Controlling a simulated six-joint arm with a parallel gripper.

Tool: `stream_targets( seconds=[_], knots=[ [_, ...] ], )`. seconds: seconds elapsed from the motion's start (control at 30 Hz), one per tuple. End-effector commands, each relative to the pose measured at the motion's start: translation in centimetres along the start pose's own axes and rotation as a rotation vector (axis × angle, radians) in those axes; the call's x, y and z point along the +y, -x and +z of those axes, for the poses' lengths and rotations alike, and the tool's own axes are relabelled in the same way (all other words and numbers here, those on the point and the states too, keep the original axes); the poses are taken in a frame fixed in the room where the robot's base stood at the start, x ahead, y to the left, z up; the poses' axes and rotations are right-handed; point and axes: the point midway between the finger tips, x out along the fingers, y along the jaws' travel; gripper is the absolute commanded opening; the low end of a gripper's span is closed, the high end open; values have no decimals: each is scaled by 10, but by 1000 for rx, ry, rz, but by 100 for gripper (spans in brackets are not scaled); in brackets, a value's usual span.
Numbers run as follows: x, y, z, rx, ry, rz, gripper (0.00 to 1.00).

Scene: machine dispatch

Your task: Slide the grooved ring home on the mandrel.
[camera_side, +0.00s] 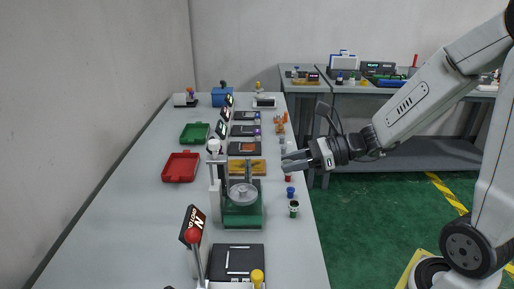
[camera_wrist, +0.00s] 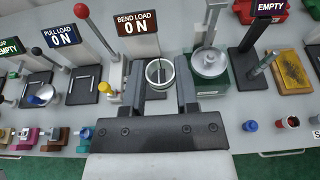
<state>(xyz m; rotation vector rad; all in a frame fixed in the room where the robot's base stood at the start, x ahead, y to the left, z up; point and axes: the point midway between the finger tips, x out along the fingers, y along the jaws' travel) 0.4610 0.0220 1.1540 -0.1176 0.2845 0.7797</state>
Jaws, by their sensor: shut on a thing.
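My gripper (camera_wrist: 160,82) is shut on a pale-rimmed ring (camera_wrist: 148,72), which sits between the two dark fingers in the wrist view. Its groove cannot be made out. In the side view my gripper (camera_side: 290,161) is above the right edge of the bench, and the ring cannot be made out there. A green fixture (camera_side: 243,217) with a silver disc (camera_side: 243,193) and upright posts stands on the bench. In the wrist view the disc (camera_wrist: 208,64) and a slanted grey post (camera_wrist: 264,66) are right of the ring. I cannot tell for sure which part is the mandrel.
Displays, posts and black pads line the long bench (camera_side: 130,215). A red tray (camera_side: 181,167), a green tray (camera_side: 194,133) and a yellow-brown block (camera_side: 247,167) stand nearby. Small parts, including a blue one (camera_side: 290,192), line the right edge. The bench's left side is clear.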

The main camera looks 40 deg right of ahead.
Motion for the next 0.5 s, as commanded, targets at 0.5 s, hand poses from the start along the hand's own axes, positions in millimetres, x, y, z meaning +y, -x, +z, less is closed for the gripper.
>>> stream_targets(
  seconds=[0.5],
  knots=[
    [-7, -3, 1, 0, 0, 0, 0]
  ],
)
